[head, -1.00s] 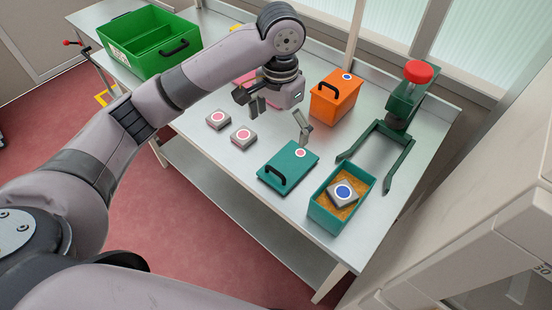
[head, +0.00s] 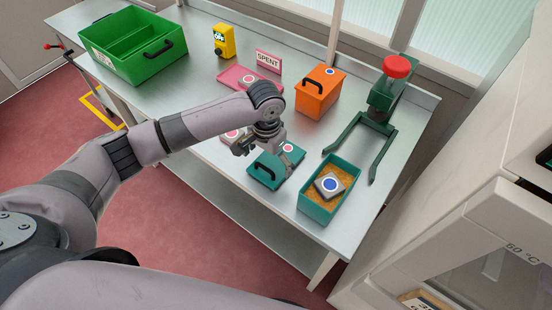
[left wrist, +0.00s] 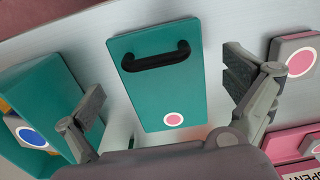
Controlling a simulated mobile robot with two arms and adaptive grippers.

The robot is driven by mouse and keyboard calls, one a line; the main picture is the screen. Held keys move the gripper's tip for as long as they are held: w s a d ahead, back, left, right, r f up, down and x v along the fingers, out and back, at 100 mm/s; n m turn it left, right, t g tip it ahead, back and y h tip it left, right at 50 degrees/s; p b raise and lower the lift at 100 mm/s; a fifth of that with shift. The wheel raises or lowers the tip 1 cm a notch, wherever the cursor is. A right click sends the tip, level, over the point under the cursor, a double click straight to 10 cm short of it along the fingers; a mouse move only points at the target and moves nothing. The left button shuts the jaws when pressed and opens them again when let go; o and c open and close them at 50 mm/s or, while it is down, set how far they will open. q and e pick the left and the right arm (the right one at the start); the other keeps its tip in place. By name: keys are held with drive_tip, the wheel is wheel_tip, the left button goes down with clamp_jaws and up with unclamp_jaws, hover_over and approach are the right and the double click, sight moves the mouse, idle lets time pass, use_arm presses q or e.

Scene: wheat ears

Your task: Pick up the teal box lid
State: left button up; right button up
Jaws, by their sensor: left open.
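The teal box lid (head: 262,172) lies flat on the metal table, with a black handle and a pink-ringed disc on it. In the left wrist view the lid (left wrist: 158,95) lies between the spread fingers, its handle (left wrist: 156,56) toward the far end. My left gripper (head: 268,165) is open and empty above the lid; both fingers show in the left wrist view (left wrist: 165,105). The open teal box (head: 318,208) stands right of the lid, holding golden grain and a grey block with a blue disc (head: 329,184). My right gripper is not in view.
An orange box (head: 318,98) and a green press with a red knob (head: 384,105) stand behind. A green crate (head: 135,55), a yellow device (head: 224,42), a pink mat (head: 238,78) and a SPENT sign (head: 268,61) are farther left. A grey block (left wrist: 296,55) lies beside the lid.

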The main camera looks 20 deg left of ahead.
use_arm(q)
drive_tip(key=shift+f, duration=1.45)
drive_tip(key=shift+c, duration=0.4)
drive_tip(key=c, duration=1)
